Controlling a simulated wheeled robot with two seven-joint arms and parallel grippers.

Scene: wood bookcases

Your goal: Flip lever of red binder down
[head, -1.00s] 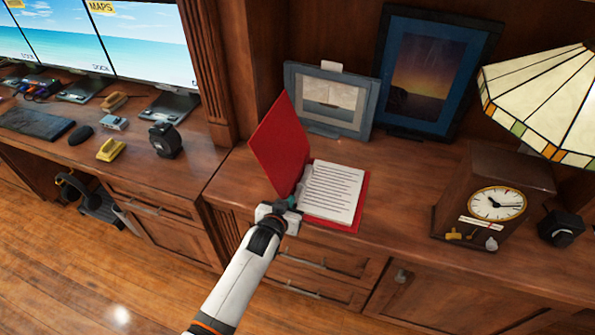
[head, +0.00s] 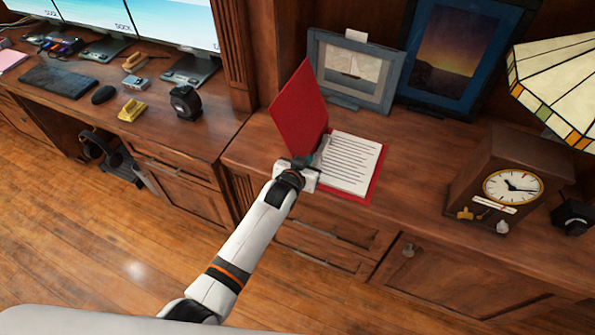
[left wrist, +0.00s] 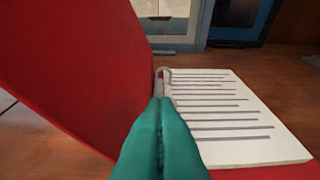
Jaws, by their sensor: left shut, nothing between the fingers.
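The red binder (head: 299,110) lies open on the wooden counter, its cover standing up at the left. White lined pages (head: 350,163) lie flat on its right side. My left gripper (head: 316,160) is at the binder's near end, by the spine between cover and pages. In the left wrist view its green fingers (left wrist: 160,135) are together and empty, pointing along the spine. A small metal ring or lever part (left wrist: 163,74) shows just beyond the fingertips. The fingers hide the rest of the mechanism, and I cannot tell whether they touch it. My right gripper is not in view.
Two framed pictures (head: 350,70) stand behind the binder. A wooden clock (head: 512,175) and a glass lampshade (head: 560,80) are at the right. The counter between binder and clock is clear. A desk with monitors and a keyboard (head: 58,80) is at the left.

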